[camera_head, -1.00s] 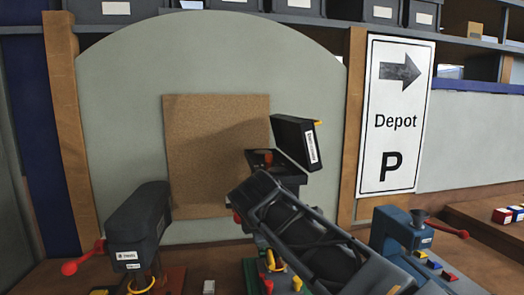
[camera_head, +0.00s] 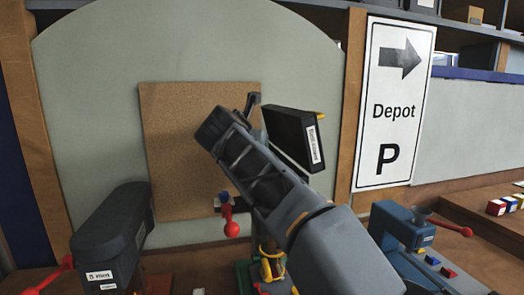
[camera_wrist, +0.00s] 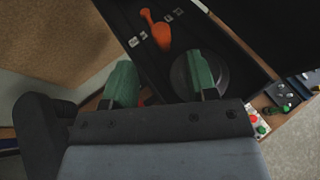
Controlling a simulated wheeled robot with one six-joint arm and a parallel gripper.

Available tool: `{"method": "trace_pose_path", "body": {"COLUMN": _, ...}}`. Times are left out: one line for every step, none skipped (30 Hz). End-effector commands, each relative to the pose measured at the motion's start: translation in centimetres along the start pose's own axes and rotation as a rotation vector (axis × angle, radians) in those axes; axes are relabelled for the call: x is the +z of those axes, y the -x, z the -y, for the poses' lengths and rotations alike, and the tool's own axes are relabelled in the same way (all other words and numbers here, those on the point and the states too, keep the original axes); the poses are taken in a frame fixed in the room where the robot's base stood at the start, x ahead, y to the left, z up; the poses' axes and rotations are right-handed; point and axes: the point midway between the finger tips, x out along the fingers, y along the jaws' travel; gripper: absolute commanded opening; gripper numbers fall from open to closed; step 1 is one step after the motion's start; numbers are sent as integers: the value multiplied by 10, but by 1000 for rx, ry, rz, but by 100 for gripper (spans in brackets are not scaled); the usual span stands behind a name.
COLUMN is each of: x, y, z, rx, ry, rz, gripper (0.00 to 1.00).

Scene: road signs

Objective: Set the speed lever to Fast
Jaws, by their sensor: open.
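In the wrist view an orange-red lever (camera_wrist: 158,32) stands on a black panel with small white labels; their words are too small to read. My gripper (camera_wrist: 161,80) shows its two green fingertips wide apart, with nothing held between them. The lever lies beyond the fingertips, near the top of the picture, and looks apart from them. A dark round disc (camera_wrist: 205,72) shows behind the right fingertip. In the head view my arm hides much of the middle machine, and my fingertips cannot be made out. A red-knobbed lever (camera_head: 230,222) shows below the arm.
A black labelled box (camera_head: 295,138) stands close right of my arm. A black machine (camera_head: 108,240) with a red handle is at left, a blue machine (camera_head: 402,232) at right. A corkboard (camera_head: 185,170) is behind. A Depot sign (camera_head: 395,105) stands at right.

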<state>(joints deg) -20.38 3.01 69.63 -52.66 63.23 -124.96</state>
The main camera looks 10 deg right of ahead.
Motion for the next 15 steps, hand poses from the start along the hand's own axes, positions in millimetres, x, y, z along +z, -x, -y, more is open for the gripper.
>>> {"method": "trace_pose_path", "body": {"x": 1, "y": -11, "z": 0, "rx": -4, "ry": 1, "rz": -2, "gripper": 53}}
{"method": "trace_pose_path", "body": {"x": 1, "y": -17, "z": 0, "rx": -5, "ry": 1, "rz": -2, "gripper": 53}}
{"method": "trace_pose_path", "body": {"x": 1, "y": -24, "z": 1, "rx": -4, "ry": 0, "rz": -1, "gripper": 53}}
{"method": "trace_pose_path", "body": {"x": 1, "y": -30, "z": 1, "rx": -5, "ry": -1, "rz": -2, "gripper": 53}}
{"method": "trace_pose_path", "body": {"x": 1, "y": -35, "z": 1, "rx": -4, "ry": -1, "rz": -2, "gripper": 53}}
{"method": "trace_pose_path", "body": {"x": 1, "y": -41, "z": 1, "rx": -4, "ry": -1, "rz": -2, "gripper": 53}}
{"method": "trace_pose_path", "body": {"x": 1, "y": -46, "z": 1, "rx": -4, "ry": -2, "rz": -2, "gripper": 53}}
{"method": "trace_pose_path", "body": {"x": 1, "y": -51, "z": 1, "rx": -3, "ry": -2, "rz": -2, "gripper": 53}}
{"method": "trace_pose_path", "body": {"x": 1, "y": -56, "z": 1, "rx": -4, "ry": -2, "rz": -2, "gripper": 53}}
{"method": "trace_pose_path", "body": {"x": 1, "y": -60, "z": 2, "rx": -4, "ry": -3, "rz": -2, "gripper": 53}}
{"method": "trace_pose_path", "body": {"x": 1, "y": -63, "z": 2, "rx": -3, "ry": -3, "rz": -1, "gripper": 53}}
{"method": "trace_pose_path", "body": {"x": 1, "y": -67, "z": 2, "rx": -4, "ry": -3, "rz": -1, "gripper": 53}}
{"method": "trace_pose_path", "body": {"x": 1, "y": -70, "z": 1, "rx": -4, "ry": -3, "rz": -1, "gripper": 53}}
{"method": "trace_pose_path", "body": {"x": 1, "y": -72, "z": 2, "rx": -4, "ry": -3, "rz": -1, "gripper": 53}}
{"method": "trace_pose_path", "body": {"x": 1, "y": -75, "z": 2, "rx": -3, "ry": -4, "rz": 0, "gripper": 53}}
